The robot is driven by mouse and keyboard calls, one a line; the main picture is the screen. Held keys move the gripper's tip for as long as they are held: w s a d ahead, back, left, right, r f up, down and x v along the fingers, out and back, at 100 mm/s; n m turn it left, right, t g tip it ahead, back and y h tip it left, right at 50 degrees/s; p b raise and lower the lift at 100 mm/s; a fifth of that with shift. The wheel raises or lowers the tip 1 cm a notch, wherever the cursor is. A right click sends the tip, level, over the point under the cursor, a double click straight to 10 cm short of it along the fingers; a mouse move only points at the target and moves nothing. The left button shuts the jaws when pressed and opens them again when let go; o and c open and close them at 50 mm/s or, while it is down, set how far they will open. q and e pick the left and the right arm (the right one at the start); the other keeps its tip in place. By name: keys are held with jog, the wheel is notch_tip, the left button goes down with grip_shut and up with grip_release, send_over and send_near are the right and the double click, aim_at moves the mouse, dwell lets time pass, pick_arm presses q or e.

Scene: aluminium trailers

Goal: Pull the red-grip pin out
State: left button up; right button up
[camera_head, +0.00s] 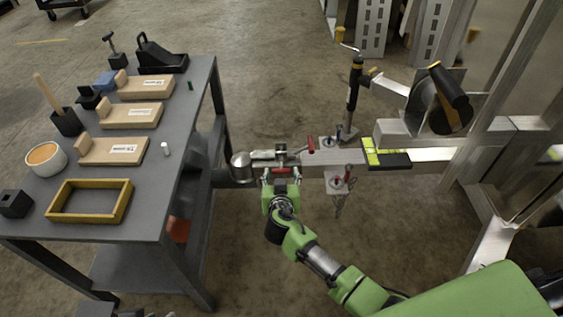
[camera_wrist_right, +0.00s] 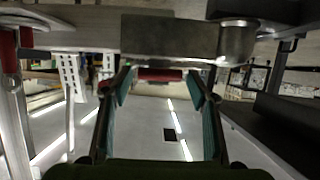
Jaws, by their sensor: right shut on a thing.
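The red-grip pin shows its red grip (camera_head: 281,170) at the coupler (camera_head: 279,155) on the front end of the aluminium trailer tongue (camera_head: 318,166). My right gripper (camera_head: 282,177) reaches up to it from below in the head view and is shut on the red grip. In the right wrist view, the red grip (camera_wrist_right: 160,75) lies crosswise between the fingertips (camera_wrist_right: 160,79), just under the dark coupler body (camera_wrist_right: 168,36). The pin's shaft is hidden, so I cannot tell how deep it sits. My left gripper is not in view.
A red lever (camera_head: 310,143) and a hanging red-handled part (camera_head: 348,173) are close by on the tongue. The jack (camera_head: 354,85) stands behind. A grey workbench (camera_head: 150,205) with wooden blocks and a yellow frame (camera_head: 90,201) is at left. Floor in front is open.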

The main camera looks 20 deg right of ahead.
jog(key=shift+s+a, duration=0.15)
jog(key=shift+s, duration=0.35)
jog(key=shift+s+a, duration=0.15)
jog(key=shift+s, duration=0.3)
jog(key=shift+c, duration=1.1)
jog(key=shift+s+a+f, duration=0.1)
jog(key=shift+s+f, duration=0.05)
jog(key=shift+s, duration=0.1)
jog(key=c, duration=0.3)
jog(key=shift+s+a, duration=0.2)
jog(key=shift+s, duration=0.7)
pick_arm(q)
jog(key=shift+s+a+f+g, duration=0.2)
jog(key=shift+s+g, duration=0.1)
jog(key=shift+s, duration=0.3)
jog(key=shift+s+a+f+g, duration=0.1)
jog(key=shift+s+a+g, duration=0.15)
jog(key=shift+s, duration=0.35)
pick_arm(e)
jog(key=s, duration=0.1)
jog(key=s+a, duration=0.1)
jog(key=s, duration=0.3)
jog(key=shift+a+r, duration=0.2)
jog(key=shift+a, duration=0.05)
